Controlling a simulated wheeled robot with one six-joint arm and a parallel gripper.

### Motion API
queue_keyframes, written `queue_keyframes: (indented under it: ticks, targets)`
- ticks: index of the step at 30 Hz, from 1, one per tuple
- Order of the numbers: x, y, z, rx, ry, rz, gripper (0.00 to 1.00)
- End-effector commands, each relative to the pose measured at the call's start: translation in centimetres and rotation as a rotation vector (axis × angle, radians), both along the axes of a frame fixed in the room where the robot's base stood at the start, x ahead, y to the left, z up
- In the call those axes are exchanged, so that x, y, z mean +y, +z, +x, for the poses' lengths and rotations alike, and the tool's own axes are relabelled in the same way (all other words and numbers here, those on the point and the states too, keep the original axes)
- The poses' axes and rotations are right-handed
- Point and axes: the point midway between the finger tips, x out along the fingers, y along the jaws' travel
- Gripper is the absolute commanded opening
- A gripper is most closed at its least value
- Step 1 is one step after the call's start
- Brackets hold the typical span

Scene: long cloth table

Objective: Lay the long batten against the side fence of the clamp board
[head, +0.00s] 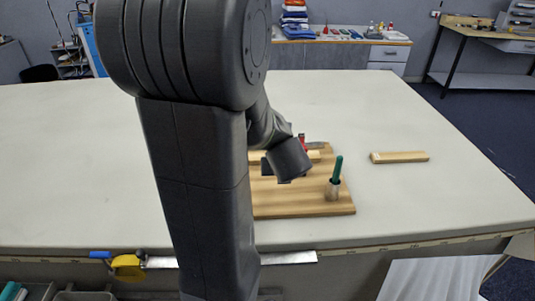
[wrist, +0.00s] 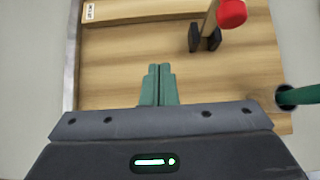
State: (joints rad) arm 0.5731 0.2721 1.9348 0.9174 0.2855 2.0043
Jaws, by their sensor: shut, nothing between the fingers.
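The wooden clamp board (head: 300,207) lies on the table; it fills much of the wrist view (wrist: 120,95). A grey strip (wrist: 70,75), apparently the side fence, runs along its left edge in the wrist view. A pale batten with a small label (wrist: 135,11) lies across the far part of the board, its left end near that strip. Another batten (head: 400,157) lies on the table right of the board. I cannot tell for certain which is the long one. My gripper (wrist: 160,68) is shut and empty over the board, nearer than the labelled batten.
A red-knobbed clamp (wrist: 232,12) stands at the far part of the board. A green-handled tool (head: 337,170) stands in a small holder at the board's right. Table cloth between board and right batten is clear. My arm hides the board's left part in the head view.

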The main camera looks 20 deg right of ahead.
Motion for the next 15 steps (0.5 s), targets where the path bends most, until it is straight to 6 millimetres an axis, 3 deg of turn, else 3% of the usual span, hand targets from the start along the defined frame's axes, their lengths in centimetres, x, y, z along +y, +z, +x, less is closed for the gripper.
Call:
queue_keyframes:
  ticks: [5,15]
  targets:
    - [-0.4,-1.3,1.1,-0.003,-0.013,0.008,0.0]
    - [-1.5,-6.2,5.6,-0.001,-0.009,0.007,0.0]
